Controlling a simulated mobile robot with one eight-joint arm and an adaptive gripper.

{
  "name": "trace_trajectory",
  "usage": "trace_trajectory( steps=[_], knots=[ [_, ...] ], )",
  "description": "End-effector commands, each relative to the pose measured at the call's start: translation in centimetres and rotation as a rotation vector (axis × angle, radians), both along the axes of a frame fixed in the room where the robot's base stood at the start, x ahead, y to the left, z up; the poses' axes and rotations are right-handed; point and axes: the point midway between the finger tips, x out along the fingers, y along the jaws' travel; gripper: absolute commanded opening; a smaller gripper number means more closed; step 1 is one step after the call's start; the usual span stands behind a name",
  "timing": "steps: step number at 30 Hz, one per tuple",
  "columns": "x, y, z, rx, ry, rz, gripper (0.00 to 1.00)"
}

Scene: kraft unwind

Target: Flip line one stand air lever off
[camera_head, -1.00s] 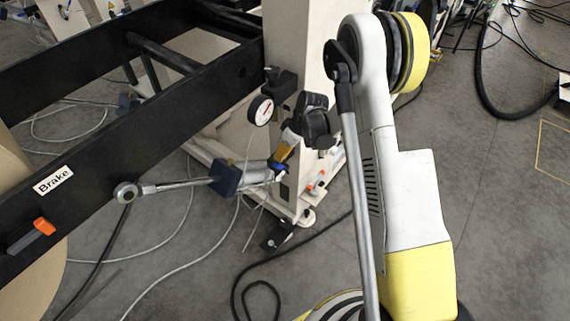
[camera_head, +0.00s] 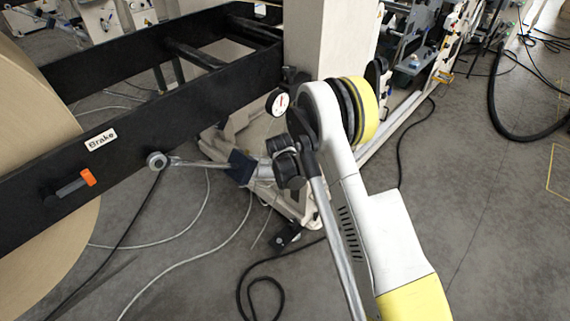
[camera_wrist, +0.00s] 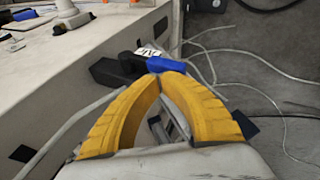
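A blue lever (camera_wrist: 182,68) shows in the wrist view, just beyond my fingertips, joined to a dark valve body (camera_wrist: 112,73) with a small white label (camera_wrist: 148,52) beside it. My gripper (camera_wrist: 165,72) has its yellow fingers arched together with the tips meeting, and no held object shows between them. The tips overlap the lever in the picture; I cannot tell whether they touch it. In the head view my own wrist hides the fingers and the lever, in front of the cream stand (camera_head: 330,40).
A round gauge (camera_head: 278,102) is on the stand. The black beam (camera_head: 130,150) carries a Brake label (camera_head: 101,139) and an orange-tipped handle (camera_head: 74,186). A large brown roll (camera_head: 35,100) is at left. Cables (camera_wrist: 285,120) lie on the floor.

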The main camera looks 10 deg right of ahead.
Motion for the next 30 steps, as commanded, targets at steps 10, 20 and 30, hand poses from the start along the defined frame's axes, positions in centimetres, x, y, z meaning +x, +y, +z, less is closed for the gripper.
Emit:
trace_trajectory(
  steps=[10,20,30],
  knots=[
    [-0.2,0.3,-0.7,0.001,0.002,0.000,0.00],
    [-0.2,0.3,-0.7,0.001,0.002,0.000,0.00],
    [-0.5,0.7,1.3,0.001,0.002,0.000,0.00]
  ],
)
